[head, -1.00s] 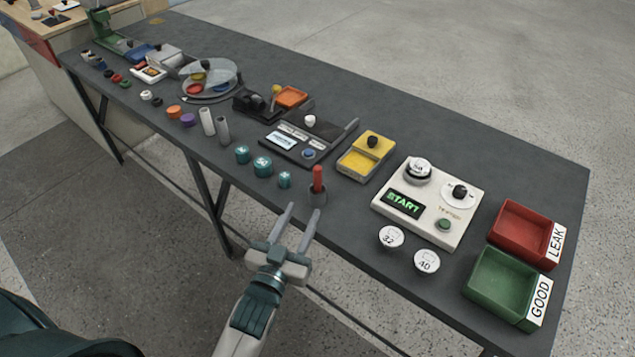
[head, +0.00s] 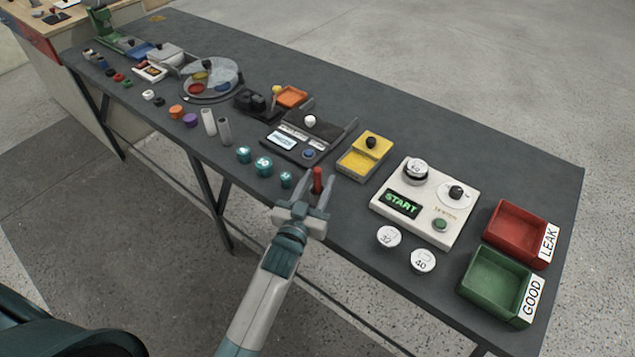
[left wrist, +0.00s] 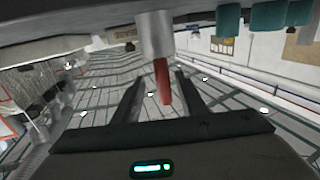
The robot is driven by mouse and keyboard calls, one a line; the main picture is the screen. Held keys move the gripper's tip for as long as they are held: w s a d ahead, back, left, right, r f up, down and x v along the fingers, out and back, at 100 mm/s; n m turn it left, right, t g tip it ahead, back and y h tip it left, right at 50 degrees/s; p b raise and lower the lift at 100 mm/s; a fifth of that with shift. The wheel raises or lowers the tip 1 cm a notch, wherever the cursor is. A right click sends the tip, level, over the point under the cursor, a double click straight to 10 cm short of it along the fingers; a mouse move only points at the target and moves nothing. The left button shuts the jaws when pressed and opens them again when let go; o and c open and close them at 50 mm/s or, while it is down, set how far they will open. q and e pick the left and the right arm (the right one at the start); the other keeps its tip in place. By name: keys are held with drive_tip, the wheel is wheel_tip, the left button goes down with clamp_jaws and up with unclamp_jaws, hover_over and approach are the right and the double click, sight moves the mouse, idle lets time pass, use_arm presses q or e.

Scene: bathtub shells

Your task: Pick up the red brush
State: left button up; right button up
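The red brush (head: 317,178) stands upright near the table's front edge, with only its red handle showing. In the left wrist view the red handle (left wrist: 163,82) sticks out of a grey cylindrical cup (left wrist: 155,36), which hides its lower end. My left gripper (head: 318,186) is open, reaching in from the front edge with one finger on each side of the handle. In the left wrist view, the handle lies between the fingers, closer to the right one, and the gripper is not shut on it. My right gripper is not in view.
Teal caps (head: 264,166) stand left of the brush. A yellow tray (head: 358,164) and a white START tester (head: 404,203) stand to its right. White round pieces (head: 388,237), a green GOOD bin (head: 497,283) and a red LEAK bin (head: 520,233) are farther right.

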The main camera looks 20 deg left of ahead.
use_arm(q)
drive_tip(key=shift+w+a+r+p, duration=0.1)
drive_tip(key=shift+w+r+p, duration=0.1)
drive_tip(key=shift+w+p, duration=0.2)
drive_tip(key=w+p, duration=0.1)
drive_tip(key=w, duration=0.2)
drive_tip(key=shift+a+r, duration=0.1)
drive_tip(key=shift+r, duration=0.05)
drive_tip(key=shift+w+p, duration=0.3)
drive_tip(key=shift+w, duration=0.45)
clamp_jaws()
